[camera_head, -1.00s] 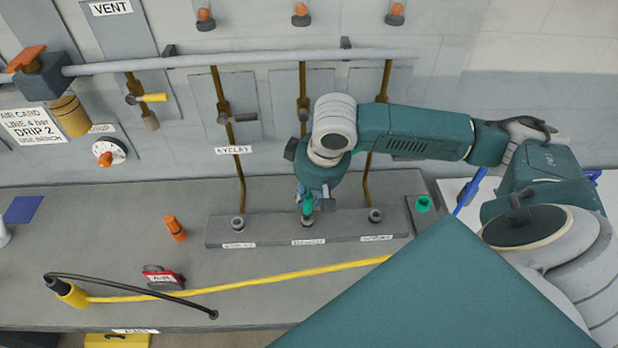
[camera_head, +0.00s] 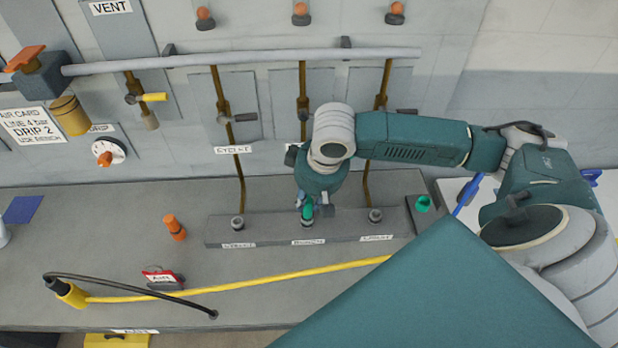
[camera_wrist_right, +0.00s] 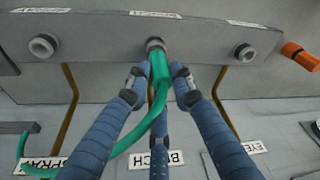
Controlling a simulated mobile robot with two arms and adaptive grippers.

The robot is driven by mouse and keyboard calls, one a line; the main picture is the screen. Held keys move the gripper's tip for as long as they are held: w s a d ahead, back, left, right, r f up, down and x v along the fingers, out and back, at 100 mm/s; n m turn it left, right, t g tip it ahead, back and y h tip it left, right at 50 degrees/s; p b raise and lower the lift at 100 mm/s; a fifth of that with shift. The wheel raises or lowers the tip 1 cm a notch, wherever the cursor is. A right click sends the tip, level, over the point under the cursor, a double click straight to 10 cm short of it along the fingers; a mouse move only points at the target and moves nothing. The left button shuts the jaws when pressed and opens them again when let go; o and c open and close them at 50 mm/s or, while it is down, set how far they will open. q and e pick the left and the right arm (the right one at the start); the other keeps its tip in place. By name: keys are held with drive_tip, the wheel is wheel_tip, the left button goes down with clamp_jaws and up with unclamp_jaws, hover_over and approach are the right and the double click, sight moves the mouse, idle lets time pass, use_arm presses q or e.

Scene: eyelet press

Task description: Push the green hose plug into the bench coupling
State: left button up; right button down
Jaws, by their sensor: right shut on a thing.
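The green hose plug (camera_head: 308,211) is in my right gripper (camera_head: 313,206), directly over the middle coupling of the bench block, labelled BENCH. In the right wrist view the gripper's (camera_wrist_right: 161,88) blue fingers close around the plug (camera_wrist_right: 160,66). The plug's end meets the grey bench coupling (camera_wrist_right: 155,45) and looks lined up with it; how deep it sits I cannot tell. A green hose (camera_wrist_right: 146,132) trails from the plug to the lower left of the wrist view. My left gripper is out of view.
The grey block (camera_head: 268,227) also carries a left coupling (camera_head: 237,222) and a right coupling (camera_head: 375,215), both empty. A yellow hose (camera_head: 250,275) crosses the bench in front. Brown pipes (camera_head: 367,180) run down the wall behind.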

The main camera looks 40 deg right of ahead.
drive_tip(key=shift+f, duration=0.35)
drive_tip(key=c, duration=1.4)
unclamp_jaws()
drive_tip(key=shift+c, duration=0.2)
drive_tip(key=shift+w+p+v, duration=0.15)
drive_tip(key=shift+p+v, duration=0.5)
drive_tip(key=shift+v, duration=0.05)
drive_tip(key=shift+w+p+v, duration=0.2)
drive_tip(key=shift+p+v, duration=0.45)
drive_tip(key=shift+v, duration=0.05)
drive_tip(key=shift+r, duration=0.25)
drive_tip(key=shift+w+v, duration=0.2)
drive_tip(key=shift+v, duration=0.7)
drive_tip(key=shift+a, duration=0.1)
